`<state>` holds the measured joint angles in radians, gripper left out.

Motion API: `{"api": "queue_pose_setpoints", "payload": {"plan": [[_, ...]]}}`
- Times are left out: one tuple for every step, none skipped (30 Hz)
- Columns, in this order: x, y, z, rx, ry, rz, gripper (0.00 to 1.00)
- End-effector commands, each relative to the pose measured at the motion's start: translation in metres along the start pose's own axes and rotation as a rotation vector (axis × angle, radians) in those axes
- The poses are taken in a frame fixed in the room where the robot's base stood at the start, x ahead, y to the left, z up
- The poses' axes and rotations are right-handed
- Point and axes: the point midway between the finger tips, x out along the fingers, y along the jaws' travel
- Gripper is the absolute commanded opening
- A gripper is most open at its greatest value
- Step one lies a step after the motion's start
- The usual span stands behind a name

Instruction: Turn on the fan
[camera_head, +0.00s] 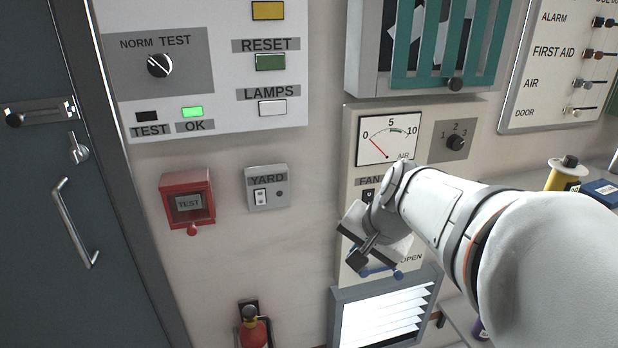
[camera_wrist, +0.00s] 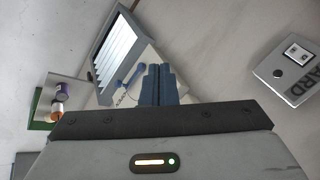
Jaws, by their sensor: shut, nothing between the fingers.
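The fan panel (camera_head: 400,115) is on the wall right of centre in the head view, with a 0–10 air gauge (camera_head: 388,140) and a 1-2-3 knob (camera_head: 455,142). The gauge needle points near 0. Below the gauge is the FAN label (camera_head: 369,181) with a small dark switch (camera_head: 369,195), partly hidden by my arm. My gripper (camera_head: 354,262) is just below the switch, in front of the panel's lower part, shut and empty. Its fingers (camera_wrist: 158,85) are together in the wrist view. The switch's position cannot be made out.
A blue lever (camera_head: 381,271) marked OPEN is beside my gripper, above a louvred vent (camera_head: 385,318). A fire extinguisher (camera_head: 253,330) hangs below.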

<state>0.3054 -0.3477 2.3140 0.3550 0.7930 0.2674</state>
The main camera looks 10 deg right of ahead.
Motion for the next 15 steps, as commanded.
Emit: {"api": "queue_pose_setpoints", "payload": {"plan": [[-0.002,0.003,-0.027,0.143,0.041,-0.037,0.0],[-0.005,0.003,-0.042,0.224,0.062,-0.061,0.0],[-0.009,0.005,-0.06,0.324,0.091,-0.093,0.0],[-0.012,0.007,-0.073,0.393,0.11,-0.116,0.0],[-0.015,0.009,-0.085,0.455,0.127,-0.137,0.0],[-0.019,0.011,-0.099,0.527,0.148,-0.164,0.0],[-0.022,0.014,-0.108,0.571,0.161,-0.18,0.0],[-0.025,0.016,-0.115,0.612,0.173,-0.195,0.0],[-0.027,0.018,-0.123,0.652,0.184,-0.211,0.0],[-0.029,0.019,-0.128,0.676,0.191,-0.22,0.0],[-0.03,0.02,-0.131,0.694,0.196,-0.228,0.0],[-0.032,0.021,-0.134,0.709,0.201,-0.235,0.0],[-0.032,0.021,-0.135,0.716,0.203,-0.237,0.0],[-0.033,0.021,-0.136,0.719,0.204,-0.239,0.0],[-0.033,0.021,-0.136,0.72,0.204,-0.239,0.0]]}}
